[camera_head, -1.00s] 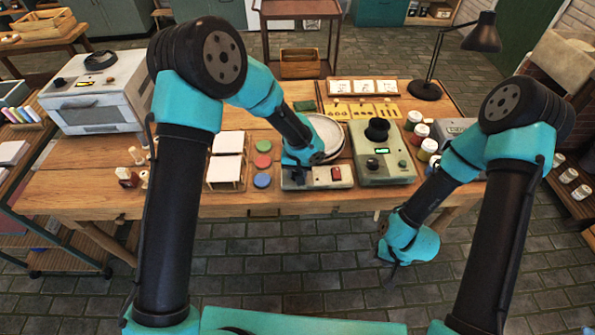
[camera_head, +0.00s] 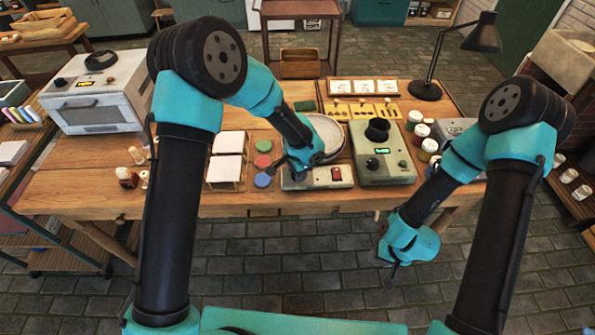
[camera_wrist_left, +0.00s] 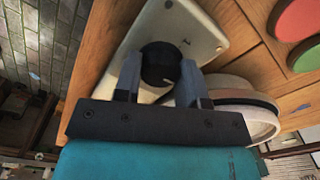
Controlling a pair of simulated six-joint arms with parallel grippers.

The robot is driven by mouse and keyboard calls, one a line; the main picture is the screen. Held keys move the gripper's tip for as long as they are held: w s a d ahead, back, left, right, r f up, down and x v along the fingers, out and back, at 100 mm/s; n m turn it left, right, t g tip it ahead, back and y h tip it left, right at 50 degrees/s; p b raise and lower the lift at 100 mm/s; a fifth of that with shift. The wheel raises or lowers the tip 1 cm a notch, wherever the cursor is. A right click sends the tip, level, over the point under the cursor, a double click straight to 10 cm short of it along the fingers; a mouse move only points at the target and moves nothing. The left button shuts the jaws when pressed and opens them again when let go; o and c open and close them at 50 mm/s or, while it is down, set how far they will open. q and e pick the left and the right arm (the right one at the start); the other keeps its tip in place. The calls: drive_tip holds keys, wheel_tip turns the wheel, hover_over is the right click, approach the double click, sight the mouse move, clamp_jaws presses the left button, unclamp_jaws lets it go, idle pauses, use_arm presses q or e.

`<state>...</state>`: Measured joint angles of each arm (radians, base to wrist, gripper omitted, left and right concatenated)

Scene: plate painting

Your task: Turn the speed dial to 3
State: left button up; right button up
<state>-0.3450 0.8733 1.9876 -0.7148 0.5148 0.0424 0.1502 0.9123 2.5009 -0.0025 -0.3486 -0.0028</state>
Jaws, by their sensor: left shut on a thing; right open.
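A cream control box (camera_head: 318,177) stands near the table's front edge. It has a red switch (camera_head: 336,174) at its right end. My left gripper (camera_head: 297,177) is over the left part of this box. In the left wrist view, the left gripper (camera_wrist_left: 160,78) is shut on a round black dial (camera_wrist_left: 160,62), with one finger on each side of it. A small pale mark shows on the dial; I cannot read any numbers around it. My right gripper (camera_head: 393,264) is open and empty, in front of the table at the right.
A round plate or wheel (camera_head: 326,130) is behind the box. A green-grey device (camera_head: 388,172) with a lit display stands to the right. Red, green and blue discs (camera_head: 263,180) lie to the left, beside white tiles (camera_head: 227,142). Paint jars (camera_head: 428,149) stand farther right.

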use_arm(q)
drive_tip(key=m, duration=0.4)
drive_tip(key=shift+m, duration=0.3)
drive_tip(key=m, duration=0.4)
drive_tip(key=shift+m, duration=0.3)
drive_tip(key=o, duration=0.9)
wheel_tip(320, 180, up, 17)
drive_tip(key=shift+r, duration=0.2)
idle(0.5)
